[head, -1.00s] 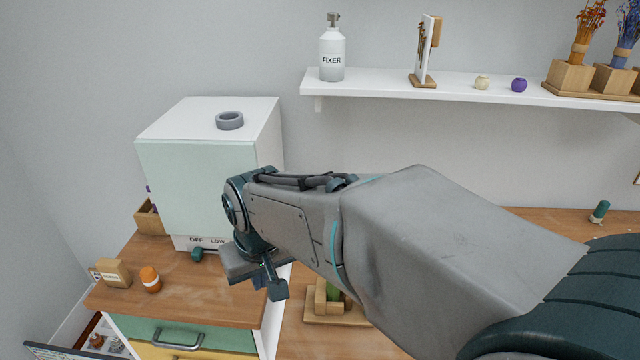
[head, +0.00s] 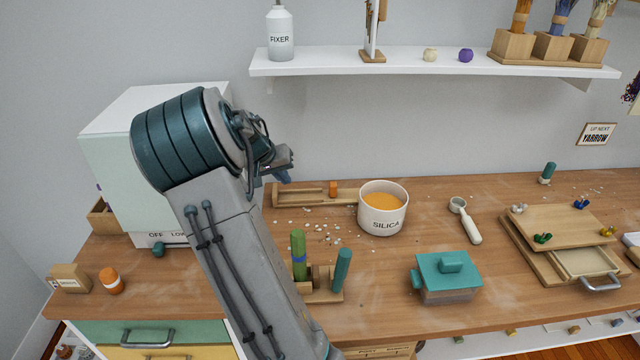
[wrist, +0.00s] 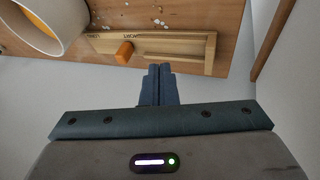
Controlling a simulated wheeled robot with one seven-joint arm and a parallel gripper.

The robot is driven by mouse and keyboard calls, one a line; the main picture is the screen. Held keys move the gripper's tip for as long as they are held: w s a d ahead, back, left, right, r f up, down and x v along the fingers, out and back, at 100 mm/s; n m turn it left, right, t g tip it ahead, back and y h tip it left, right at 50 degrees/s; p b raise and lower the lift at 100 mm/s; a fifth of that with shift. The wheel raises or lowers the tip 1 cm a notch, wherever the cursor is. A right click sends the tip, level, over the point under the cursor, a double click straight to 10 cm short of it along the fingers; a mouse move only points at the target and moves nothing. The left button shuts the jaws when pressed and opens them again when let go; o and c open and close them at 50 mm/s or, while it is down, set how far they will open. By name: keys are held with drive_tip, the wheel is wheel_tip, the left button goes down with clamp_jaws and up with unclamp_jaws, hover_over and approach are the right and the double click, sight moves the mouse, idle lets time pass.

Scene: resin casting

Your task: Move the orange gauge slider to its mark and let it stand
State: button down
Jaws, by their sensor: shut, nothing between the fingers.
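The orange gauge slider (head: 333,188) sits on a long wooden gauge (head: 308,196) at the back of the bench, against the wall. In the wrist view the orange slider (wrist: 124,52) stands in the groove of the wooden gauge (wrist: 190,42), near the end with small lettering that I cannot read clearly. My gripper (head: 287,170) is above and to the left of the slider in the head view. Its fingers (wrist: 159,72) are shut, empty and apart from the slider in the wrist view. I cannot make out the mark.
A white SILICA pot (head: 383,212) stands close beside the gauge's right end. White and orange bits lie scattered in front of the gauge. A mint cabinet (head: 108,160) stands to the left and a shelf (head: 430,66) hangs above. A teal-lidded box (head: 446,275) is farther forward.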

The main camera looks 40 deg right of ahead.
sight(333, 189)
drive_tip(key=shift+m+g+h, duration=0.3)
drive_tip(key=shift+h, duration=0.4)
drive_tip(key=x, duration=0.4)
drive_tip(key=w+d+r+p+x, duration=0.1)
drive_tip(key=x, duration=0.4)
drive_tip(key=d+x, duration=0.1)
drive_tip(key=x, duration=0.3)
drive_tip(key=shift+w+d+r, duration=0.2)
drive_tip(key=shift+w+d, duration=0.05)
drive_tip(key=shift+w, duration=0.05)
drive_tip(key=shift+s+d+r+p, duration=0.25)
drive_tip(key=shift+s+d+p, duration=0.25)
drive_tip(key=shift+s+d, duration=0.4)
drive_tip(key=shift+s+d+f, duration=0.1)
drive_tip(key=shift+s+d, duration=0.2)
drive_tip(key=shift+d, duration=0.15)
